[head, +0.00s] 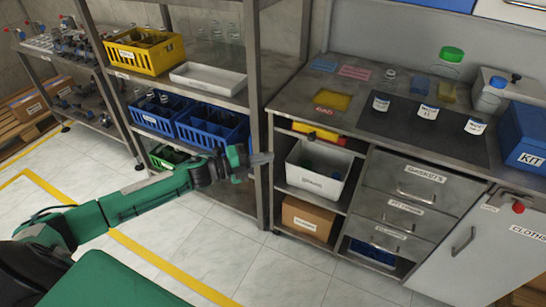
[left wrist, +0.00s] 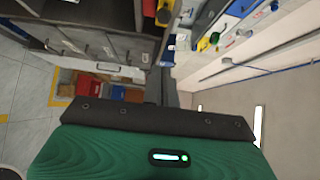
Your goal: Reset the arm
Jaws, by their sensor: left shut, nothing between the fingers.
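My left arm comes in from the left in the head view, green and stretched out toward the shelf. My left gripper (head: 262,159) is shut and empty. It shows in front of the shelf's right post, beside the workbench. In the left wrist view the gripper's dark fingers (left wrist: 170,88) are together with nothing between them. My right gripper is not in view.
The workbench (head: 290,95) on the right holds several jars and a blue KIT box (head: 525,135). Below it are a white bin (head: 318,172) and drawers (head: 405,190). The shelf holds a yellow crate (head: 145,52) and blue crates (head: 210,125). The tiled floor in front is clear.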

